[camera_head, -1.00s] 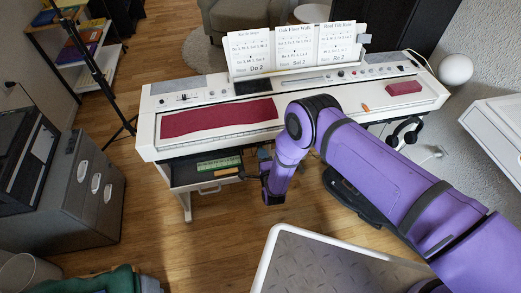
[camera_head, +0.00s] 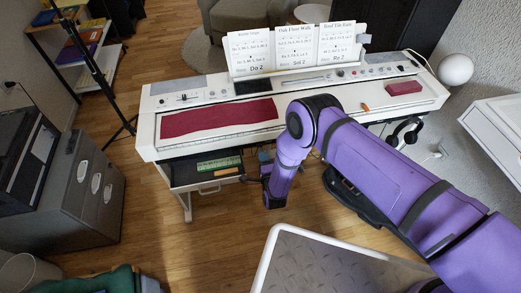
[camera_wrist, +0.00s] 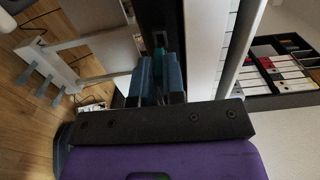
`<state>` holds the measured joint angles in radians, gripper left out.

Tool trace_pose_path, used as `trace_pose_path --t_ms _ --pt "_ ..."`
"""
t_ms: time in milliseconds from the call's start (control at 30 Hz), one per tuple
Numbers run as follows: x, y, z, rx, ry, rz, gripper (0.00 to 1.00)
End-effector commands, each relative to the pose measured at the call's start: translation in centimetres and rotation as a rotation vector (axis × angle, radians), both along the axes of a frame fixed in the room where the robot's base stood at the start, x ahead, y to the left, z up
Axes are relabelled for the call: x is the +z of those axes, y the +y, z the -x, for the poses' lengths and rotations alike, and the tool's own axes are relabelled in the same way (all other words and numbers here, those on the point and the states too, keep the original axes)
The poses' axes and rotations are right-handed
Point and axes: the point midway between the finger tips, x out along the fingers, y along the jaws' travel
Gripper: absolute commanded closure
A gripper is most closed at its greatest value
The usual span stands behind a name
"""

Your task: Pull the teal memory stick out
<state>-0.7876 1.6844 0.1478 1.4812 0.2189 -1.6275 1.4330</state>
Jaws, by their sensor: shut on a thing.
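In the wrist view, my gripper (camera_wrist: 160,78) has its two blue fingers closed on the teal memory stick (camera_wrist: 160,60). A small teal end of the stick shows between the fingertips, beside the dark underside of the piano. I cannot tell whether the stick still sits in a port. In the head view, my gripper (camera_head: 264,180) is below the front edge of the digital piano (camera_head: 146,135), right of the open drawer, and mostly hidden by my purple wrist. The stick cannot be made out in that view.
The open drawer (camera_head: 207,181) under the piano holds a green item (camera_head: 218,163). A grey cabinet (camera_head: 85,195) stands at left. Wood floor (camera_head: 215,235) is clear in front of the drawer.

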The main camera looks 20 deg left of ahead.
Motion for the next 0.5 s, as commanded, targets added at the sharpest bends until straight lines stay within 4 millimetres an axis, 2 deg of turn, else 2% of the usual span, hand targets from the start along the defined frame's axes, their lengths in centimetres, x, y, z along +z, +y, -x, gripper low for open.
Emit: trace_pose_path --t_ms 500 --pt "0.0 -1.5 2.3 -0.001 0.001 0.001 1.0"
